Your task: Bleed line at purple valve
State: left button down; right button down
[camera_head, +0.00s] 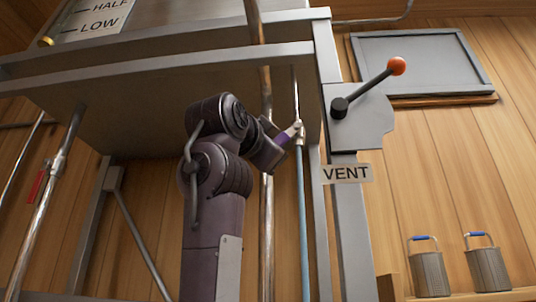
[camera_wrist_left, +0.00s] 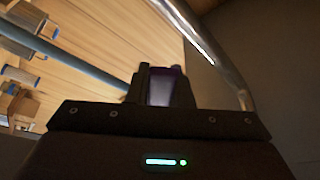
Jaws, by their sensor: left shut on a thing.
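The purple valve handle (camera_head: 286,137) sticks out to the left of a small metal valve body (camera_head: 298,130) on a thin vertical pipe under the evaporator. A light blue hose (camera_head: 302,215) runs down from this valve. My left gripper (camera_head: 279,142) reaches up from below and is shut on the purple handle. In the left wrist view, the purple handle (camera_wrist_left: 161,86) sits between the fingers of my left gripper (camera_wrist_left: 164,78), with its far end hidden. My right gripper is not in view.
A vent lever with an orange knob (camera_head: 397,66) sits above a VENT label (camera_head: 347,174) on the steel post. A red valve handle (camera_head: 36,186) hangs at the left. A steel pipe (camera_head: 267,235) runs close by my gripper. Two metal baskets (camera_head: 430,272) stand at the lower right.

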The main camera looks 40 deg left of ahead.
pick_arm(q)
jog(key=shift+w+d+f+n+y, duration=0.15)
jog(key=shift+n+y, duration=0.25)
jog(key=shift+n, duration=0.3)
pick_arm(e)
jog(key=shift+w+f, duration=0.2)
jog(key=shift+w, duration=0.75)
pick_arm(q)
jog(key=c, duration=1.7)
grip_release()
jog(key=shift+c, duration=0.2)
jog(key=o, duration=0.5)
jog(key=shift+w+d, duration=0.1)
jog(key=shift+w, duration=0.05)
jog(key=shift+c, duration=0.2)
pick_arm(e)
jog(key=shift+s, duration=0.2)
pick_arm(q)
jog(key=shift+f, duration=0.1)
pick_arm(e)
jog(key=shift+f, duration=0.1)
